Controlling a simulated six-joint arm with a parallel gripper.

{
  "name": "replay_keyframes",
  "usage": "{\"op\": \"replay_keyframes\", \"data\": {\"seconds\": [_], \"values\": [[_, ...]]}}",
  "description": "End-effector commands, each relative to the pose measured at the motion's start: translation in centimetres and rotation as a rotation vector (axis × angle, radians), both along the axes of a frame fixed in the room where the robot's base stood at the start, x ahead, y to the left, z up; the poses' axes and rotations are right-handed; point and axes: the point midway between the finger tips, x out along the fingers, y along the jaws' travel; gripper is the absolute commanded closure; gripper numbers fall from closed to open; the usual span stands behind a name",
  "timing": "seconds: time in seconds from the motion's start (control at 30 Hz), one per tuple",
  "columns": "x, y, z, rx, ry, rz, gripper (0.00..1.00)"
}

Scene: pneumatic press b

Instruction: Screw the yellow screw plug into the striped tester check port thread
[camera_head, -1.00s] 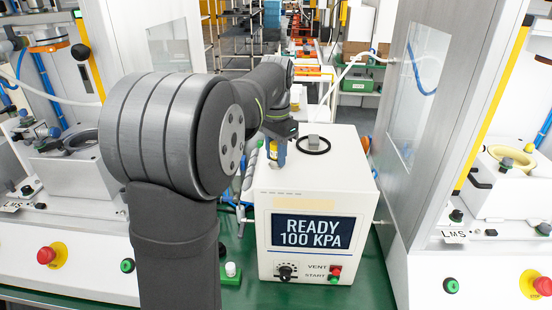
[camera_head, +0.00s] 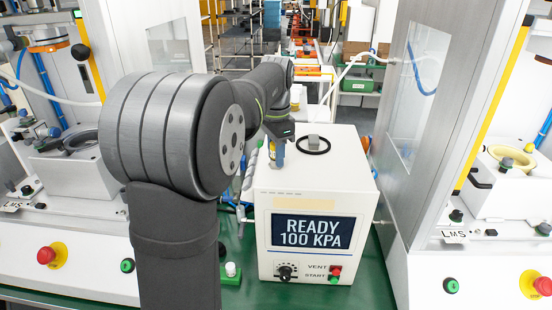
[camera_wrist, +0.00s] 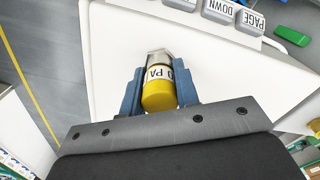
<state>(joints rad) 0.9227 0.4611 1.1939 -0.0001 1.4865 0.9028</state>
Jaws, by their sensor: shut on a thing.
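The yellow screw plug (camera_wrist: 158,97), with a white band of black lettering, is between the blue fingers of my gripper (camera_wrist: 160,90) in the wrist view. A grey metal end (camera_wrist: 157,58) shows beyond the plug; I cannot tell whether it belongs to the plug or to a port. In the head view, my gripper (camera_head: 276,158) is at the back left of the white tester (camera_head: 318,172), whose screen reads "READY 100 KPA". The port's thread and stripes cannot be made out, and whether the plug touches it is unclear.
A grey block (camera_head: 313,142) and a black ring (camera_head: 314,148) are on the tester top. Machines stand on both sides, with a grey door panel (camera_head: 412,95) close on the right. Keycaps (camera_wrist: 222,10) and a green piece (camera_wrist: 291,36) show in the wrist view.

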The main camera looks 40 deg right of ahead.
Motion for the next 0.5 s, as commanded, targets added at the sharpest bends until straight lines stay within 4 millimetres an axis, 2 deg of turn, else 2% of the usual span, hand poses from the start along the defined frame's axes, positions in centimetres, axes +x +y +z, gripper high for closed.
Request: {"op": "replay_keyframes", "data": {"seconds": [0.2,0.23,0.3,0.5], "values": [[0.0,0.0,0.0,0.0,0.0,-0.009,0.87],[0.0,0.0,0.0,0.0,0.0,-0.009,0.68],[0.0,0.0,0.0,0.0,0.0,-0.009,0.6],[0.0,0.0,0.0,0.0,0.0,-0.008,0.6]]}}
